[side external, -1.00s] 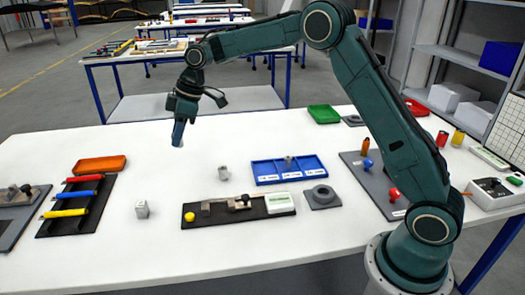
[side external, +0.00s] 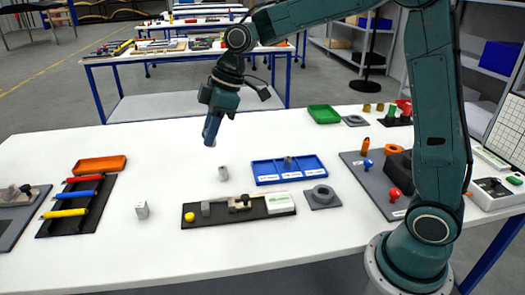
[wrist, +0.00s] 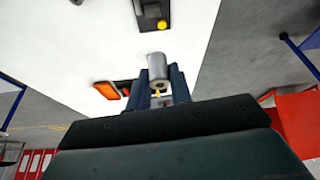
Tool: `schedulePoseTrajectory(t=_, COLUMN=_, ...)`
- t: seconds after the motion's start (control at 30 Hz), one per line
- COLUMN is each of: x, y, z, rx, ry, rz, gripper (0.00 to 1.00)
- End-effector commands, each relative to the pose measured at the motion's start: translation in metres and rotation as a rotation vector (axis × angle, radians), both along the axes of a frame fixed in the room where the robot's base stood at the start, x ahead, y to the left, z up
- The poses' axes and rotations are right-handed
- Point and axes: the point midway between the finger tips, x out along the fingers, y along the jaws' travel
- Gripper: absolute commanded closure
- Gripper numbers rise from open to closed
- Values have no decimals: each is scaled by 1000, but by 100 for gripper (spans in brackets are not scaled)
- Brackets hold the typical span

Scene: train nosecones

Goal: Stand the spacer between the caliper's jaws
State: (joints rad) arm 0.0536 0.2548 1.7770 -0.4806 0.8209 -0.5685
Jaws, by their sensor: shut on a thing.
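My gripper (side external: 210,138) is shut on a grey cylinder with a hole in its end, which I take as the spacer (wrist: 158,68). In the wrist view it lies between the two fingers. In the side view it is mostly hidden by the fingers, high above the white table. The caliper (side external: 240,208) lies on a dark base at the front middle. It has a grey fixed jaw (side external: 205,209), a tan sliding jaw (side external: 240,203), a yellow knob (side external: 189,217) and a white readout box (side external: 280,203). A gap shows between the jaws. My gripper is behind the caliper, apart from it.
A small grey piece (side external: 223,173) stands behind the caliper and a grey cube (side external: 142,210) to its left. A blue tray (side external: 266,179) and a grey ringed plate (side external: 322,197) are close on the right. A rack of coloured rods (side external: 76,207) is at left. Bare table surrounds these.

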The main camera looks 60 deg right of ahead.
Motion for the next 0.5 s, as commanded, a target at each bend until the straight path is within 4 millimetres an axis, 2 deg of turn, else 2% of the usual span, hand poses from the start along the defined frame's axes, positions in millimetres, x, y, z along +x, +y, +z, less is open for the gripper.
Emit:
schedulePoseTrajectory(t=0.17, x=0, y=0, z=-7, rx=1, ry=1, rz=0, gripper=100)
schedulePoseTrajectory(t=0.27, x=0, y=0, z=-18, rx=1, ry=3, rz=-1, gripper=100)
schedulePoseTrajectory(t=0.5, x=-1, y=0, z=-60, rx=0, ry=5, rz=0, gripper=100)
